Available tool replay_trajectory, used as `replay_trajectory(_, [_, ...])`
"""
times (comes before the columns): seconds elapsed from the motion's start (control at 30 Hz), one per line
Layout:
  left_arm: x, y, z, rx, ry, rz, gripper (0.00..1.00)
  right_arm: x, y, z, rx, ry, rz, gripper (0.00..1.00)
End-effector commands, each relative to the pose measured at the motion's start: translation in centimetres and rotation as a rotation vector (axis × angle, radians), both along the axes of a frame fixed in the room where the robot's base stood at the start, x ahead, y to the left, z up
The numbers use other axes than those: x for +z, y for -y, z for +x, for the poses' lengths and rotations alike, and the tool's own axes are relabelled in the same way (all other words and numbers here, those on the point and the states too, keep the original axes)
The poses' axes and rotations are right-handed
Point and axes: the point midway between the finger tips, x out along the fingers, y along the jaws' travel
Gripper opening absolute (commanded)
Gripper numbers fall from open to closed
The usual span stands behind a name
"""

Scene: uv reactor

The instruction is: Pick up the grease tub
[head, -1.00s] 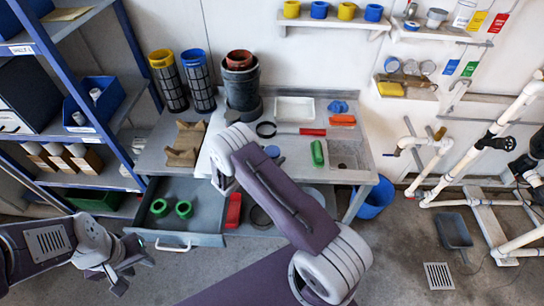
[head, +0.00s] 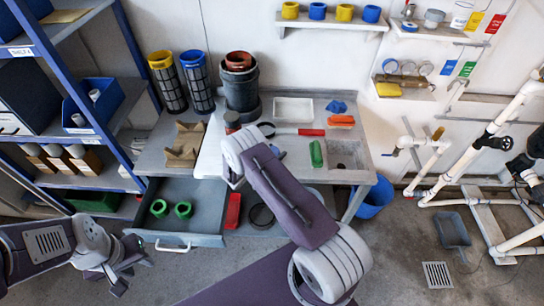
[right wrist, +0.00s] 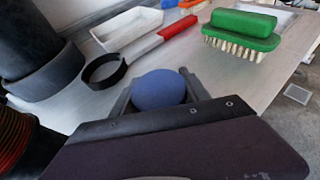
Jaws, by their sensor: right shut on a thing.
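In the right wrist view, a round blue-topped thing, which I take to be the grease tub (right wrist: 160,87), sits between the fingers of my right gripper (right wrist: 158,92). The gripper is shut on it. Its lower part is hidden by the gripper. In the head view, a small bit of blue of the tub (head: 277,151) shows beside my right arm, over the workbench. The arm hides most of the right gripper there. My left gripper (head: 128,274) is open and empty at the lower left, in front of the drawer.
A black-looped strap wrench with a red handle (head: 300,131) and a green brush (head: 316,153) lie close by on the bench (head: 215,150). A dark pot (head: 241,92) and a jar (head: 232,121) stand behind. The open drawer (head: 205,205) holds green rings.

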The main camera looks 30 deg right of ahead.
Motion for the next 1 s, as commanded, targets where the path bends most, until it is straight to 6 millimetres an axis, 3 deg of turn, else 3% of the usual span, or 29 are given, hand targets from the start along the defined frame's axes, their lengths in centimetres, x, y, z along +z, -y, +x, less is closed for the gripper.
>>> replay_trajectory(0.23, [0.0, 0.0, 0.0, 0.0, 0.0, 0.0, 0.36, 1.2, 0.0, 0.0, -0.001, 0.002, 0.001, 0.12])
replay_trajectory(0.4, [-0.1, 0.0, 0.0, 0.0, 0.0, 0.0, 0.36, 4.5, 0.0, 0.1, 0.0, 0.004, 0.001, 0.12])
replay_trajectory(0.8, [-0.3, 0.0, 0.0, 0.0, 0.0, 0.0, 0.36, 9.6, 4.2, -8.3, -0.003, 0.001, 0.0, 0.12])
replay_trajectory(1.0, [-0.4, 0.0, 0.0, 0.0, 0.0, 0.0, 0.36, 10.9, 5.1, -10.2, 0.0, 0.001, 0.0, 0.12])
